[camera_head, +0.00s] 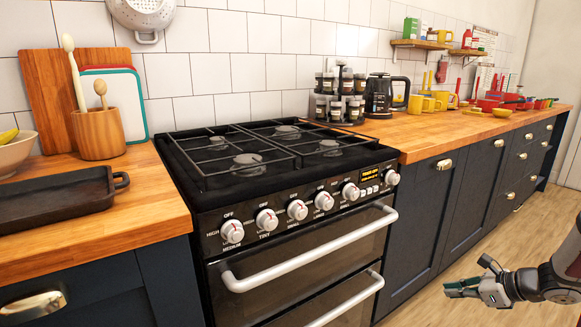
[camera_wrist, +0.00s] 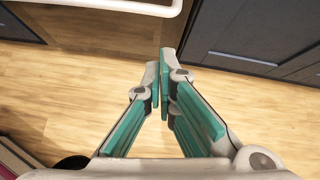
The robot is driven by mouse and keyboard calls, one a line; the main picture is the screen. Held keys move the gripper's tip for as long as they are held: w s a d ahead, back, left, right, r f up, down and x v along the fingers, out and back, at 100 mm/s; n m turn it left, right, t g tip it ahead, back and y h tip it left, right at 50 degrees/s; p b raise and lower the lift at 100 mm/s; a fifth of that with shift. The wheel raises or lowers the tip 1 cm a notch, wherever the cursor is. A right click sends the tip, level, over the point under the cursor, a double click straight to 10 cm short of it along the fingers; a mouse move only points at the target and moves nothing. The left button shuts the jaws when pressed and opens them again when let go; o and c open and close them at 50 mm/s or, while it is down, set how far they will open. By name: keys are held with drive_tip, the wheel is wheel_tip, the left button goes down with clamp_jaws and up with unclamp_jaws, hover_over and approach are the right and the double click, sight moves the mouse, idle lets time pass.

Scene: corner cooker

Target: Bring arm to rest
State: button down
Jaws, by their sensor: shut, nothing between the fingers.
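My gripper (camera_head: 452,289) is at the lower right of the head view, low in front of the dark cabinets and over the wooden floor. Its fingers point left, toward the front of the cooker. In the wrist view the green-padded fingers (camera_wrist: 161,85) come together at their tips, shut with nothing held. Part of my arm runs off the right edge of the head view.
The black cooker (camera_head: 270,190) has white oven handles (camera_head: 310,250) jutting out; one also crosses the top of the wrist view (camera_wrist: 130,6). A cast-iron tray (camera_head: 60,195) lies on the left counter. The floor (camera_wrist: 80,100) below my gripper is clear.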

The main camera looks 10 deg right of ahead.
drive_tip(key=w+a+r+n+g+y, duration=0.2)
drive_tip(key=a+r+n, duration=0.5)
drive_tip(key=a+r, duration=0.6)
drive_tip(key=s+a+r+n+g, duration=0.3)
drive_tip(key=s+a+r+n, duration=0.25)
drive_tip(key=a, duration=0.45)
drive_tip(key=s+a+r+n+g, duration=0.2)
drive_tip(key=s+a+r+n, duration=0.4)
drive_tip(key=a, duration=0.4)
drive_tip(key=s+a+n+g+h, duration=0.1)
drive_tip(key=s+n+h, duration=0.2)
drive_tip(key=s+n, duration=0.55)
drive_tip(key=s+a+n+h, duration=0.2)
drive_tip(key=s+n+h, duration=0.1)
drive_tip(key=s, duration=1)
wheel_tip(320, 180, up, 29)
drive_tip(key=t+p, duration=0.3)
drive_tip(key=p, duration=2.5)
drive_tip(key=shift+d+r, duration=0.2)
drive_tip(key=shift+d, duration=0.05)
